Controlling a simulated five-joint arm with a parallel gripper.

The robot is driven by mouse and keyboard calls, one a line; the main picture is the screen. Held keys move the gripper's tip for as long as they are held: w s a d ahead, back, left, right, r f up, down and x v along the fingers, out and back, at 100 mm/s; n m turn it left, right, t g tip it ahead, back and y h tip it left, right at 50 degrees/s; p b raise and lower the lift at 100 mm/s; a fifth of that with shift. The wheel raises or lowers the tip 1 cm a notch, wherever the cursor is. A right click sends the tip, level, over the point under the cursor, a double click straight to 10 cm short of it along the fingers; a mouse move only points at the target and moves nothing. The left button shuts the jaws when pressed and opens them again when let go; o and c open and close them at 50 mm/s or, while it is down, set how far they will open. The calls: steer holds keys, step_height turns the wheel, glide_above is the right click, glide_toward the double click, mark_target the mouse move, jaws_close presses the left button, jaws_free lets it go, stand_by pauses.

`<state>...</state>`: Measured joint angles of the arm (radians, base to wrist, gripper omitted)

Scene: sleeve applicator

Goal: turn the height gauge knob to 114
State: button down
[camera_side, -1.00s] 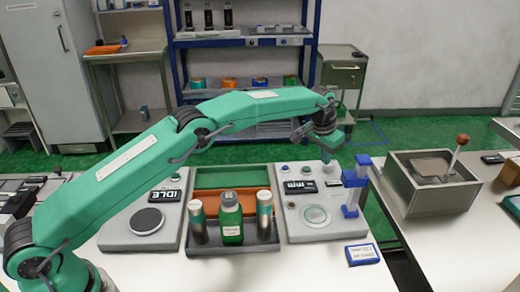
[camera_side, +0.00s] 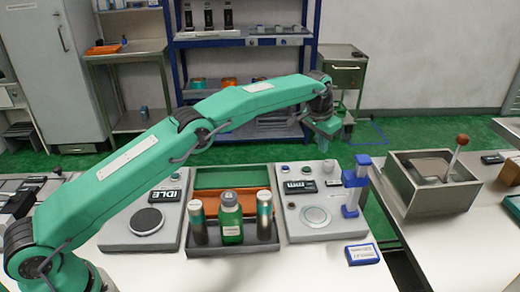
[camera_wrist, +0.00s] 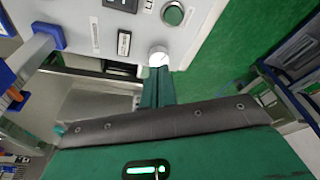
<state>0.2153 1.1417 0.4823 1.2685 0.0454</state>
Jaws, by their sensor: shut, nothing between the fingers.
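The height gauge panel (camera_side: 293,222) is a light grey console right of centre in the side view, with a black display (camera_side: 299,187) reading "mm" and a round plate (camera_side: 315,215). My gripper (camera_side: 323,148) is above the panel's back edge, fingers pointing down. In the wrist view the fingers (camera_wrist: 159,72) are shut and empty. A pale round knob (camera_wrist: 158,55) shows just beyond the fingertips; whether they touch it I cannot tell. The knob's setting is not readable.
A blue upright stand (camera_side: 354,183) rises at the panel's right. A dark tray (camera_side: 210,243) with several bottles stands left of the panel, beside a console with an "IDLE" display (camera_side: 164,196). A metal bin (camera_side: 435,200) with a lever is farther right. A blue card block (camera_side: 362,254) lies in front.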

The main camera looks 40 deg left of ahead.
mark_target(329, 165)
steer(key=shift+w+a+r, duration=0.15)
steer(key=shift+a, duration=0.25)
steer(key=shift+f, duration=3.5)
steer(key=shift+w, duration=0.1)
steer(key=shift+w+d, duration=0.1)
steer(key=shift+d, duration=0.05)
steer(key=shift+s+d, duration=0.3)
steer(key=shift+d, duration=0.35)
steer(key=shift+d, duration=0.4)
